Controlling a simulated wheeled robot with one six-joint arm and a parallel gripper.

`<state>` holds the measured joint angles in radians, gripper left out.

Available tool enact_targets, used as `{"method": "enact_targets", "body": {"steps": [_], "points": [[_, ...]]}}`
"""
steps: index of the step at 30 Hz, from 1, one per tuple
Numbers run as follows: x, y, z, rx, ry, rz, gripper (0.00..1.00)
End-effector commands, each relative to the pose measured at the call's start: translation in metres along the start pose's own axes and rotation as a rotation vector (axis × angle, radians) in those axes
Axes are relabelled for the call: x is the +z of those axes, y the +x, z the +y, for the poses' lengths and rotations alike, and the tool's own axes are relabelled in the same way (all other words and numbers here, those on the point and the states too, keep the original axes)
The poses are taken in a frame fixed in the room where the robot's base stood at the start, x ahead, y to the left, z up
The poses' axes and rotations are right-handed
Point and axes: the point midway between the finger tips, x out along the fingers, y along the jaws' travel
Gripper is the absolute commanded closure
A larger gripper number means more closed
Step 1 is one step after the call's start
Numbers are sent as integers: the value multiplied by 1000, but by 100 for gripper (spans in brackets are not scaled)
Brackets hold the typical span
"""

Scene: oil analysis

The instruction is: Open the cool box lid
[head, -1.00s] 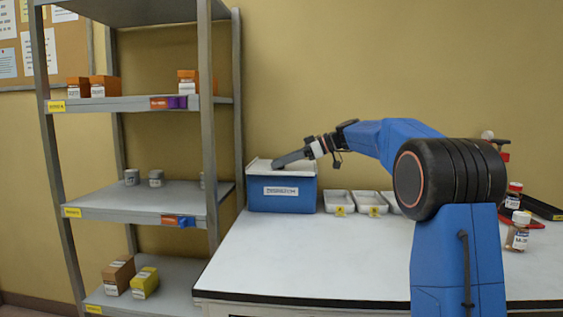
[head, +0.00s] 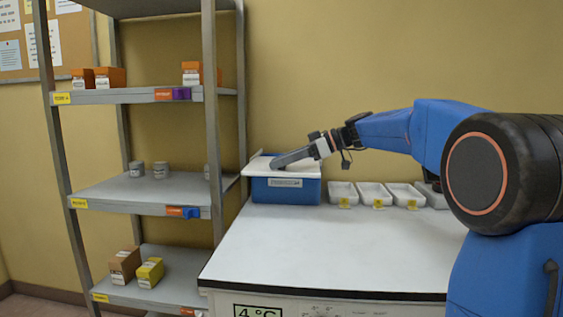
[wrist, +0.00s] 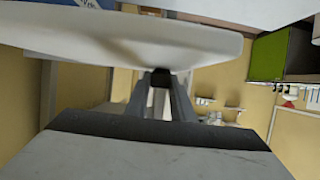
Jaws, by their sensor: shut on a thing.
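The cool box (head: 286,193) is a blue box with a white label, at the back left of the white worktop in the head view. Its white lid (head: 262,166) lies over the top, askew, with its left corner jutting past the box's left side. My gripper (head: 277,163) reaches in from the right and is shut on the lid. In the wrist view the lid (wrist: 130,35) spans the upper part as a broad white slab, and my gripper (wrist: 160,82) meets its edge. The exact grip is hard to make out, and the box's inside is hidden.
White trays (head: 376,194) with yellow tags stand in a row right of the box. A grey metal shelf unit (head: 135,190) with boxes and jars stands close on the left. The front of the worktop (head: 330,250) is clear.

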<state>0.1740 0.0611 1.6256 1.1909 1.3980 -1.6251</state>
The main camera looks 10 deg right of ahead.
Motion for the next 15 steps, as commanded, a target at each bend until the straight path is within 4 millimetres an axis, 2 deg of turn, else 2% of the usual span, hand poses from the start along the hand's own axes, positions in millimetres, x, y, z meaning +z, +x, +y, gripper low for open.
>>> {"method": "enact_targets", "body": {"steps": [4, 5, 6, 7, 15], "points": [[0, 0, 0, 1, 0, 0, 100], [0, 0, 0, 1, 0, 0, 71], [0, 0, 0, 1, 0, 0, 61], [0, 0, 0, 1, 0, 0, 59], [0, -1, 0, 1, 0, 0, 59]]}}
